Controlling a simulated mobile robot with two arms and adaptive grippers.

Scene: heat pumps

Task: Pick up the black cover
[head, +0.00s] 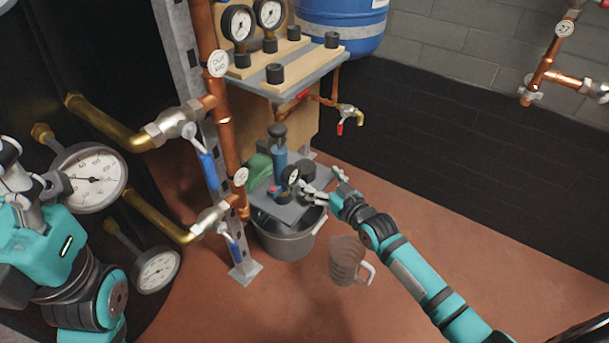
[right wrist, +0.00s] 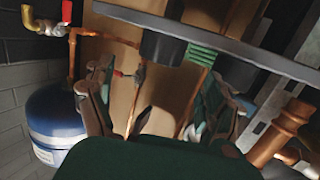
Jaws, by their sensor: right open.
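A short black cylindrical cover (head: 306,168) sits on the grey plate (head: 290,212) of the pump unit over the bucket. In the right wrist view, which looks upside down, a black cylinder (right wrist: 163,47) that appears to be this cover stands on the plate edge, between and beyond the fingers. My right gripper (head: 322,184) is open and empty just right of the cover; I cannot tell whether it touches. Similar black covers stand on the upper shelf, one at its front (head: 275,73) and one at its right (head: 332,40). My left gripper (head: 12,165) is partly cut off at the left edge.
A grey bucket (head: 288,243) stands under the plate, with a jug (head: 347,262) to its right. Copper pipes, valves and a blue tank (head: 342,22) surround the unit. A small gauge (head: 292,176) is left of my right gripper. Floor at right is clear.

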